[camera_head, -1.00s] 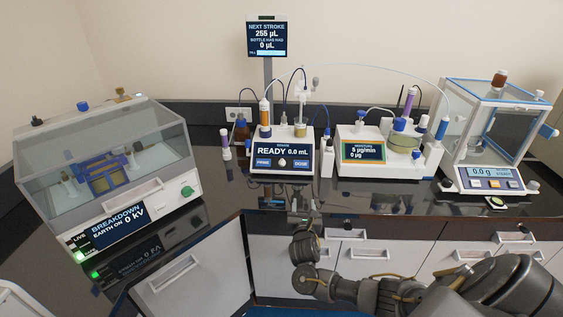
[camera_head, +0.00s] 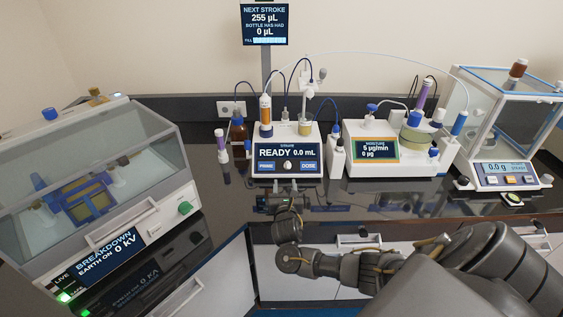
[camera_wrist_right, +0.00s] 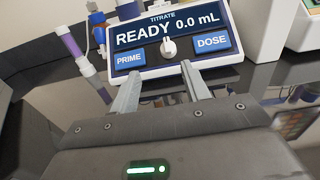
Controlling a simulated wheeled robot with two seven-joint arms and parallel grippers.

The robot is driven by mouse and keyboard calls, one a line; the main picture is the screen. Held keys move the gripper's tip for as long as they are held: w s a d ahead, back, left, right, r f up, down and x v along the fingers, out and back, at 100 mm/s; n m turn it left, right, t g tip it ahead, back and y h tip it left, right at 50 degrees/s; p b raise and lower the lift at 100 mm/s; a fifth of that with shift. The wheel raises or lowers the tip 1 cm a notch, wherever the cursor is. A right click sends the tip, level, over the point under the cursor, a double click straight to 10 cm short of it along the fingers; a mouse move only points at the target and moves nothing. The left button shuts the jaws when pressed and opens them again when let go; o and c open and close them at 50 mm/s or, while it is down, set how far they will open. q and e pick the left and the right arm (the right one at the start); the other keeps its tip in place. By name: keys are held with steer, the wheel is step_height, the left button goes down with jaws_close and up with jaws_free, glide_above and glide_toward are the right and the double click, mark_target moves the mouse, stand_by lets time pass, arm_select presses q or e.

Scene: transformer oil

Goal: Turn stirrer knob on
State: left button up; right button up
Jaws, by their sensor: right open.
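The titrator (camera_head: 286,140) stands on the dark bench, its screen reading READY 0.0 mL. A small white knob (camera_head: 287,165) sits between its PRIME and DOSE buttons; no label naming it as the stirrer's is legible. The knob also shows in the right wrist view (camera_wrist_right: 169,46), with its pointer about upright. My right gripper (camera_head: 284,190) is in front of and below the titrator's front panel. In the right wrist view the gripper (camera_wrist_right: 162,88) is open, its two fingers apart and pointing toward the knob, with nothing between them. My left gripper is out of view.
The breakdown tester (camera_head: 95,190) with a green knob (camera_head: 184,208) stands at left. The moisture meter (camera_head: 385,148) and balance (camera_head: 505,172) are to the right. Tubes arch above the instruments.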

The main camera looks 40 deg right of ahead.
mark_target(288, 165)
steer(key=d, duration=0.1)
steer(key=d+r, duration=0.1)
steer(key=shift+w+d, duration=0.25)
steer(key=shift+d, duration=0.05)
steer(key=x, duration=0.4)
steer(key=shift+a+f, duration=0.15)
steer(key=shift+f, duration=0.15)
steer(key=x, duration=0.2)
steer(key=shift+w, duration=0.25)
steer(key=shift+w+d, duration=0.3)
steer(key=shift+d, duration=0.1)
steer(key=shift+w+d, duration=0.25)
steer(key=shift+w, duration=0.1)
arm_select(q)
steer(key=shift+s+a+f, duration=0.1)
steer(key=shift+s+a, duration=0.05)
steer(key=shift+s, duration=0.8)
arm_select(e)
steer(key=c, duration=1)
